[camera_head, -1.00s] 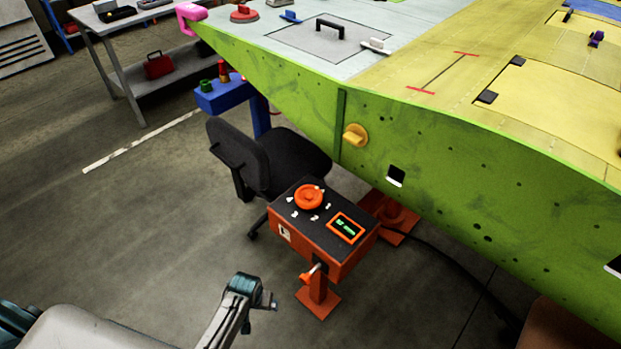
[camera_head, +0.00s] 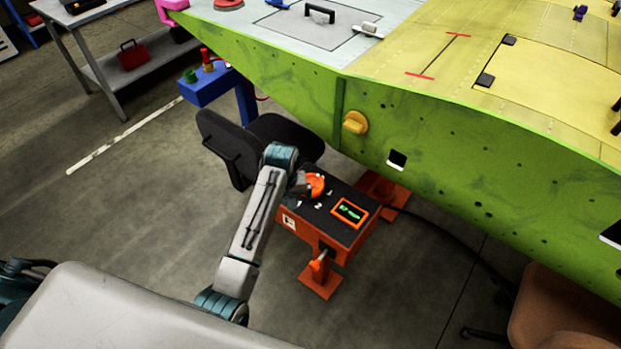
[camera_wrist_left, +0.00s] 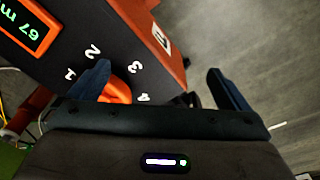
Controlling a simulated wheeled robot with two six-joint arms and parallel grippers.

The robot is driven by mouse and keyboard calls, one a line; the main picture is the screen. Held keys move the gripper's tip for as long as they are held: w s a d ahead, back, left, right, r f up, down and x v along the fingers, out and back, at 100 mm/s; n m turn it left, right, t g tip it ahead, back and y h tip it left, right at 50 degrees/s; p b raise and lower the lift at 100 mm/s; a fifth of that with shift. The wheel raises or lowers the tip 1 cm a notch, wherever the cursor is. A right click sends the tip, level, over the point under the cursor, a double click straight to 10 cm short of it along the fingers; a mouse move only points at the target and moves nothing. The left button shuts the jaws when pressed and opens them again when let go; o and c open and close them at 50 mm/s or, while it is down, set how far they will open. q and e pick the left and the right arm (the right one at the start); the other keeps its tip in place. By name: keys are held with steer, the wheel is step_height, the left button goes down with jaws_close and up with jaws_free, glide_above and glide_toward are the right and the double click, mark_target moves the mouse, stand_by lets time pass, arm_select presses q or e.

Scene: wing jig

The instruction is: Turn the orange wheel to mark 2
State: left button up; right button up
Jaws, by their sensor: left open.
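The orange wheel (camera_head: 316,184) sits on the black top of the orange control box (camera_head: 330,212), partly hidden by my left gripper (camera_head: 300,186). In the left wrist view the wheel (camera_wrist_left: 117,90) shows beside and behind the left-hand finger of my gripper (camera_wrist_left: 158,68). The jaws are wide apart with nothing held. I cannot tell whether the finger touches the wheel. White marks 1, 2, 3 and 4 lie around the wheel; mark 2 (camera_wrist_left: 92,51) is just above that finger's tip. Which mark the wheel points at is unclear. My right gripper is not in view.
A black chair (camera_head: 235,150) stands close behind the box. The green wing side (camera_head: 450,170) rises beyond it. A brown seat (camera_head: 560,315) is at lower right.

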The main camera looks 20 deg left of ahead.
arm_select(q)
steer(key=w+d+r+n+g, duration=0.15)
steer(key=w+d+r, duration=0.25)
steer(key=w+r, duration=0.55)
steer(key=shift+t, duration=0.25)
step_height(320, 180, down, 11)
steer(key=shift+w+p, duration=0.15)
steer(key=shift+p, duration=0.6)
steer(key=shift+c, duration=0.5)
steer(key=c, duration=0.9)
steer(key=shift+r, duration=0.1)
